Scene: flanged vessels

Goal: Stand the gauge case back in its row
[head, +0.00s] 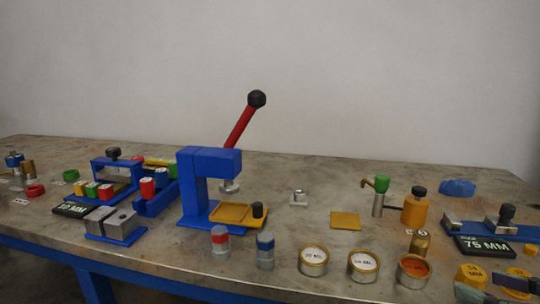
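Two flat black plates or cases with white lettering lie on the workbench. One marked 75 MM (485,246) lies at the right, in front of a blue fixture. The other, whose label seems to read 10 MM (72,210), lies at the left beside grey metal blocks. I cannot tell which of them, if either, is the gauge case, and no clear row of upright cases shows.
A blue press (200,185) with a red lever (240,128) stands at centre left. Several round tins, such as an open one with orange contents (414,270), line the front. An orange bottle (415,209) stands farther back.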

